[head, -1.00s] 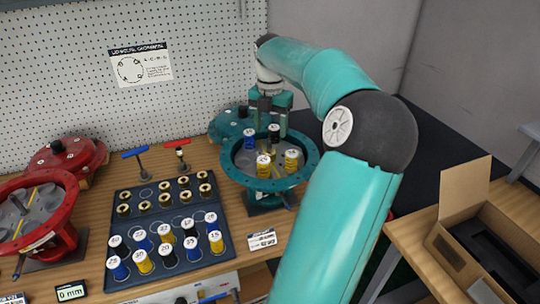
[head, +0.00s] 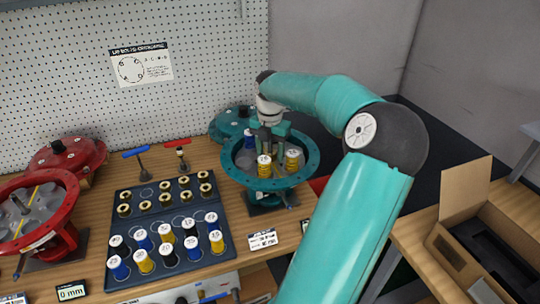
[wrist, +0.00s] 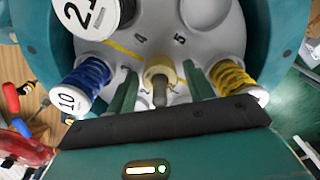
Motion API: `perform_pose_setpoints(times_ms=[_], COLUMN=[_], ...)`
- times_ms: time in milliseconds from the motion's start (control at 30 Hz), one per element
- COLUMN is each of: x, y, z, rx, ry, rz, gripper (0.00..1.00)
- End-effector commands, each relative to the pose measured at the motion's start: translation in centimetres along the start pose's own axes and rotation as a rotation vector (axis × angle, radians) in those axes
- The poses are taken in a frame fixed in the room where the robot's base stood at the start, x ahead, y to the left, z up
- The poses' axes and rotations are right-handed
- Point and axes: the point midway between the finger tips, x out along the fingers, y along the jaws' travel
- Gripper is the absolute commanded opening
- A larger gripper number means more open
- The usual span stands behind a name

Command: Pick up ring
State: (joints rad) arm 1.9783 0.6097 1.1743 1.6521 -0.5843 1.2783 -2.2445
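A beige ring-like collar (wrist: 160,68) sits around a grey central stem (wrist: 160,92) inside the teal housing (head: 304,176), seen in the wrist view. My gripper (wrist: 161,85) is open, with one green finger to each side of the collar and visible gaps between. In the head view my gripper (head: 268,148) points down into the teal housing, and the collar is hidden behind it. Several brass rings (head: 166,199) stand on the dark tray (head: 178,225).
Inside the housing stand a blue spring (wrist: 83,84), a yellow spring (wrist: 235,82) and a black spool (wrist: 92,15). Labelled springs (head: 166,232) fill the tray's front. A red housing (head: 62,240) stands left, T-handled tools (head: 138,158) behind, and an open box (head: 475,235) right.

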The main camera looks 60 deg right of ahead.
Motion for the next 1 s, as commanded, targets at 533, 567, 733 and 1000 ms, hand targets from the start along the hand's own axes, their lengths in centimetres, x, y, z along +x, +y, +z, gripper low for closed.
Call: perform_pose_setpoints(times_ms=[533,567,733,1000], x=[-0.7,-1.0,-4.0,-8.9], y=[0.0,0.0,0.1,0.1], z=[0.1,0.1,0.1,0.0], rx=[0.001,0.002,0.002,0.000], ry=[-0.002,-0.003,-0.005,-0.001], rz=[0.000,0.000,-0.001,0.000], gripper=[0.08,0.08,0.08,0.08])
